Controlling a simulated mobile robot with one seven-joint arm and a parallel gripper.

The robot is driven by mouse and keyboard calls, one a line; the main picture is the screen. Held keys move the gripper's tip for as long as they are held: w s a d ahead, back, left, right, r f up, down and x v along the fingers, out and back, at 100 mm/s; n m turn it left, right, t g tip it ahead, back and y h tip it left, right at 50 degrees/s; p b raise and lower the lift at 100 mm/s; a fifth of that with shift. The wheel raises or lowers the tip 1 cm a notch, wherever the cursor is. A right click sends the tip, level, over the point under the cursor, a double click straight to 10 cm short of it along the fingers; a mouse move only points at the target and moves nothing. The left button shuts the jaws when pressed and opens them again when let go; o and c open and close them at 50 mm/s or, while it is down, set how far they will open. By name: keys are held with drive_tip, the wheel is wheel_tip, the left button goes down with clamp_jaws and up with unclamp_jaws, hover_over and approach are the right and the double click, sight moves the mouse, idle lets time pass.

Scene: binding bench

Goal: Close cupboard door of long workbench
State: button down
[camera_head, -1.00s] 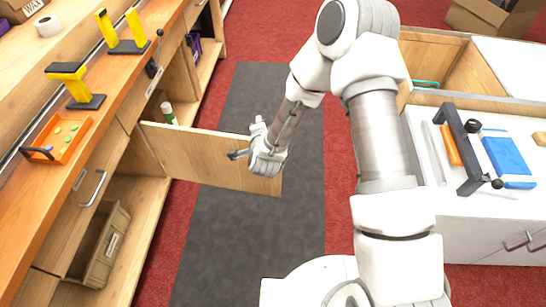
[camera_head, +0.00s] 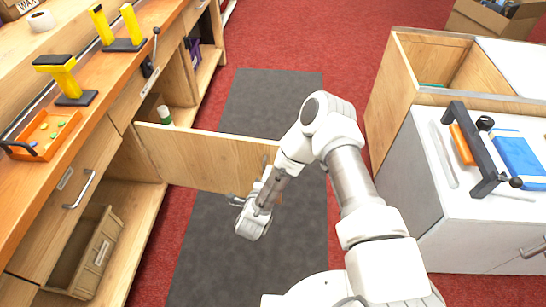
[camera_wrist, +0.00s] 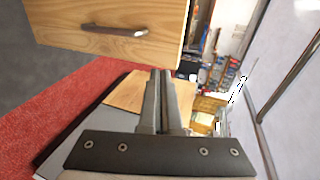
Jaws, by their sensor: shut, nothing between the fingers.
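The long workbench (camera_head: 100,122) runs along the left in the head view. Its cupboard door (camera_head: 205,158) is a plain wooden panel standing wide open, swung out over the grey mat. My gripper (camera_head: 234,200) is on the near side of the door, low by its free end; the hand and forearm cover part of that end. I cannot tell whether it touches the door. In the wrist view my gripper's fingers (camera_wrist: 162,75) are together and empty. A wooden panel (camera_wrist: 60,25) with a metal handle shows above them; I cannot tell whether it is this door.
A white-topped unit (camera_head: 455,180) with tools stands at right. The grey floor mat (camera_head: 270,95) is clear beyond the door.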

sight(275, 150)
drive_tip(key=x, duration=0.2)
drive_tip(key=b+x, duration=0.1)
drive_tip(key=x, duration=0.4)
drive_tip(key=shift+w+r+b, duration=0.3)
drive_tip(key=shift+w+b, duration=0.05)
drive_tip(key=shift+w, duration=0.15)
drive_tip(key=shift+w+d, duration=0.1)
drive_tip(key=shift+w, duration=0.45)
drive_tip(key=shift+w, duration=0.1)
